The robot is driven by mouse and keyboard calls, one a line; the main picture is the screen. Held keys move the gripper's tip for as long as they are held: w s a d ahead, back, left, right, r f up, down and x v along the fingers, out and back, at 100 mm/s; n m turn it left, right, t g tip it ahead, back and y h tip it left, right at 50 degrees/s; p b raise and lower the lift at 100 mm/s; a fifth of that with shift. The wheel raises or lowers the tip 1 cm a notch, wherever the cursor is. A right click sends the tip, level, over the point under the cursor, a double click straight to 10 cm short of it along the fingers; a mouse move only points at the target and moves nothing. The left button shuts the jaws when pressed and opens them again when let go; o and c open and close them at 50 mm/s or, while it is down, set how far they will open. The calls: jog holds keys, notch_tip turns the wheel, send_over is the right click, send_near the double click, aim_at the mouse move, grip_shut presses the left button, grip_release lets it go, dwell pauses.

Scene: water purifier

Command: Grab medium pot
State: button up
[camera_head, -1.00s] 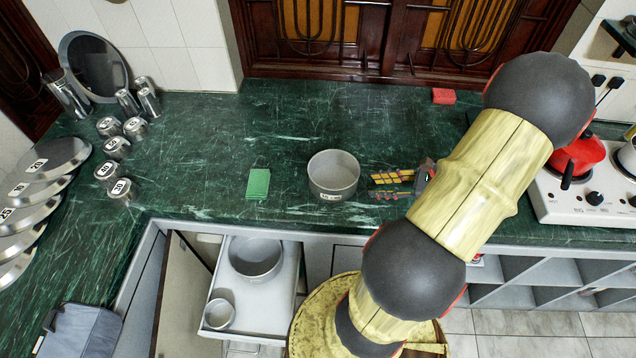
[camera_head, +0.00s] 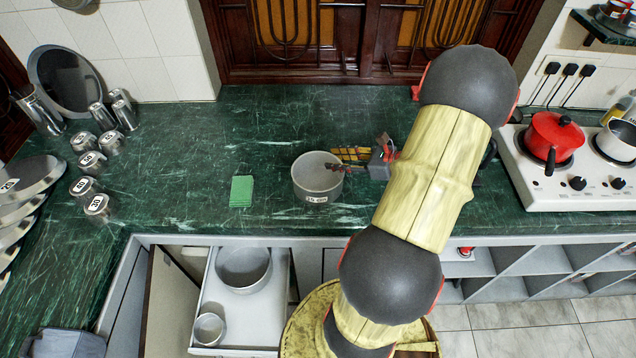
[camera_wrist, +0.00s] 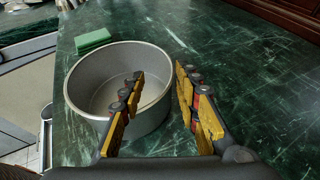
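The pot (camera_head: 314,180) is a round grey metal pot with a label on its front, standing upright on the green counter. It fills the left-middle of the wrist view (camera_wrist: 100,88). My gripper (camera_head: 347,162) is at the pot's right side. In the wrist view my gripper (camera_wrist: 160,76) is open, with yellow-padded fingers. One finger overlaps the pot's inside and the other is outside its right wall, so the rim lies between them. I cannot tell whether either finger touches the wall.
A green sponge (camera_head: 241,191) lies left of the pot. A larger pot (camera_head: 244,268) and a smaller pot (camera_head: 209,329) sit in the open drawer (camera_head: 262,318). Metal canisters (camera_head: 97,208) stand at left. A red pot (camera_head: 553,138) is on the stove (camera_head: 520,170). The counter behind is clear.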

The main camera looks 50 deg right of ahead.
aim_at(317, 158)
jog(key=x, duration=0.1)
jog(key=b+x, duration=0.2)
jog(key=x, duration=0.1)
jog(key=shift+d+f, duration=0.2)
jog(key=shift+d, duration=0.05)
jog(key=shift+w+a, duration=0.1)
jog(key=shift+w, duration=0.25)
jog(key=shift+c, duration=0.4)
jog(key=c, duration=0.7)
grip_shut()
